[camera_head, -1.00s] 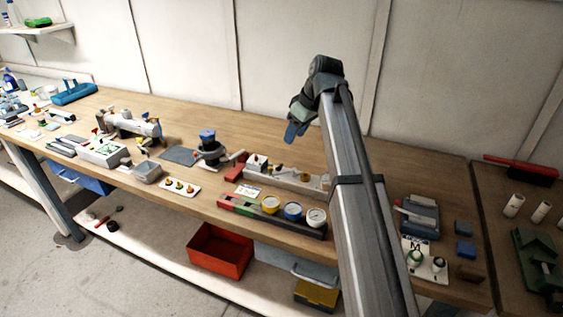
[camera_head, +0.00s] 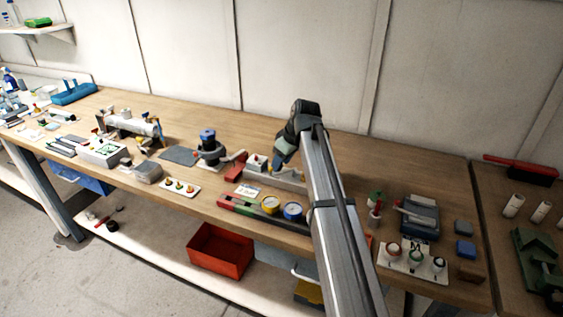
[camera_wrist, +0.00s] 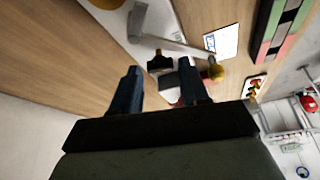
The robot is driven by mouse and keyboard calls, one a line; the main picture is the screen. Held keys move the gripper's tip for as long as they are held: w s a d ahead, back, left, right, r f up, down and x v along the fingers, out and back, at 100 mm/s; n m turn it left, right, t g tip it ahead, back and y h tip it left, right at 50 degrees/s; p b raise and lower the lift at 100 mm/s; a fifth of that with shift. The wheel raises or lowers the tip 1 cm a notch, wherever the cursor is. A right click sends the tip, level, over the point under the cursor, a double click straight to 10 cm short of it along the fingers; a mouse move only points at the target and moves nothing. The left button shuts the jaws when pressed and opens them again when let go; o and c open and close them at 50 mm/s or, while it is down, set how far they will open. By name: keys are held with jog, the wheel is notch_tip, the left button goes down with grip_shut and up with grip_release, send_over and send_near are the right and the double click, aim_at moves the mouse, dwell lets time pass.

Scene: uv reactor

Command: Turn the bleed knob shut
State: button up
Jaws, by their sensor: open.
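My gripper (camera_head: 281,160) is over a long pale grey block (camera_head: 290,184) with fittings on the bench. In the wrist view its two dark blue fingers (camera_wrist: 160,85) stand apart, with nothing held between them. A small black knob-like part (camera_wrist: 160,62) shows just beyond the fingertips, roughly between them. A brass-yellow round knob (camera_wrist: 216,73) shows to the right of the right finger. I cannot tell for sure which of these is the bleed knob. The arm and fingers hide part of the block.
A red, green and black strip with round gauges (camera_head: 292,210) lies in front of the block. A dark valve with a blue top (camera_head: 208,150) stands to the left. A white plate with round parts (camera_head: 413,264) lies at right. Bare bench (camera_head: 230,125) lies behind.

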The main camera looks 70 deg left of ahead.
jog(key=shift+a+f, duration=0.1)
jog(key=shift+f, duration=0.2)
jog(key=c, duration=0.8)
jog(key=shift+o, duration=0.2)
